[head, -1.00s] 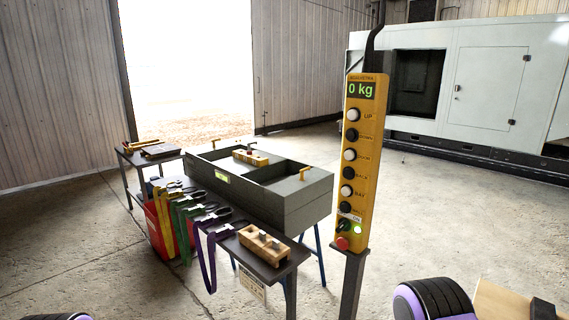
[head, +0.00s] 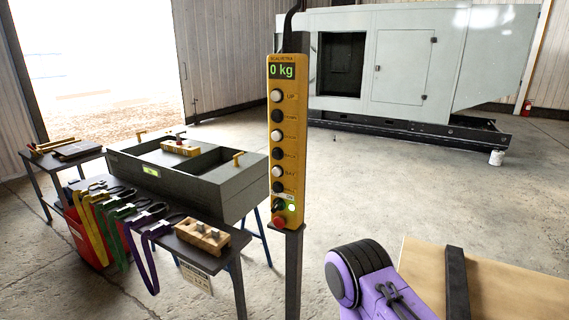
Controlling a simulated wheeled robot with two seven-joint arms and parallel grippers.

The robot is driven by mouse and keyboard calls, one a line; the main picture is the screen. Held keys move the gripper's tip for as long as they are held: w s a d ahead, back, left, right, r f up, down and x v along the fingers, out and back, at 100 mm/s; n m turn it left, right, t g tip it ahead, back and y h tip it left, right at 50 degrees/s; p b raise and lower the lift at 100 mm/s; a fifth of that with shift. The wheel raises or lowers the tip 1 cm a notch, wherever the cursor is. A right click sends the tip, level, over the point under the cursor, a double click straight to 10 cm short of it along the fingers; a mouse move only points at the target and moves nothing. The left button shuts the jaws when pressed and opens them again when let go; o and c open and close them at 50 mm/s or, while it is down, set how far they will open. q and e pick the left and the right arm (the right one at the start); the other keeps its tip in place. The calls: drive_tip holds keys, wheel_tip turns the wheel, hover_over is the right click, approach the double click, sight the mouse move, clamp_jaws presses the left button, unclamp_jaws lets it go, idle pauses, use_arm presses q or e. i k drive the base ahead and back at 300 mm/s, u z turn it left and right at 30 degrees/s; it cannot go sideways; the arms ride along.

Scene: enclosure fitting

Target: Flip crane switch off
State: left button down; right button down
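The yellow crane control box (head: 283,140) stands upright on a dark post in the middle of the head view. Its display reads "0 kg". A column of white and black buttons runs down its front. Near the bottom is a dark rotary switch (head: 278,204) with a lit green lamp (head: 292,208) beside it and an "ON" label above. A red button (head: 279,221) sits below the switch. Neither gripper's fingertips can be seen.
A grey box (head: 225,186) with yellow handles stands left of the post. A dark table (head: 222,256) holds a wooden block (head: 202,236), with coloured straps hanging from its edge. A large pale enclosure (head: 400,60) stands behind. Open concrete floor lies right of the post.

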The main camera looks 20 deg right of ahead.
sight(279, 204)
drive_tip(key=u, duration=0.45)
drive_tip(key=i, duration=1.05)
drive_tip(key=z, duration=1.05)
